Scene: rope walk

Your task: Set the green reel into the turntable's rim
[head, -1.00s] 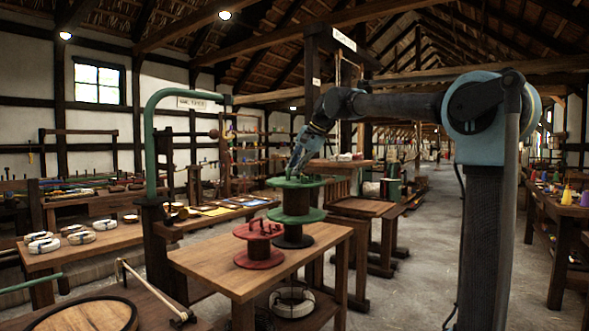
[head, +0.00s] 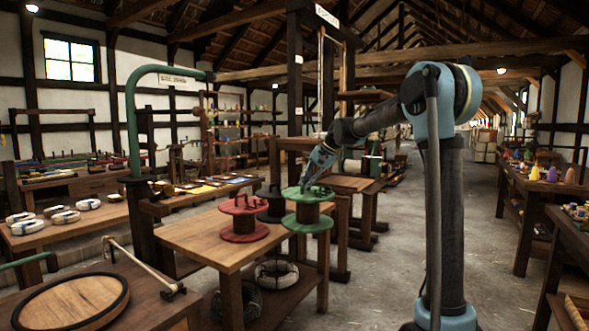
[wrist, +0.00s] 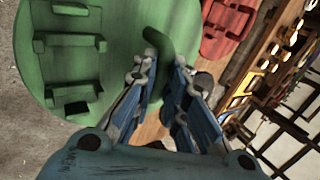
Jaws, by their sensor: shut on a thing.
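The green reel (head: 307,222) hangs in my gripper (head: 306,187) in the head view, just off the right edge of the middle table, and looks upright. In the wrist view my gripper (wrist: 163,62) is shut at a curved green lug on the upper flange of the green reel (wrist: 35,65). The turntable (head: 72,303) is a round wooden disc inside a raised dark rim, on the bench at the lower left. Nothing lies on its disc. The reel is well to the right of it.
A red reel (head: 244,226) stands on the middle table (head: 195,237), with a dark reel (head: 271,208) behind it. The floor at right is clear.

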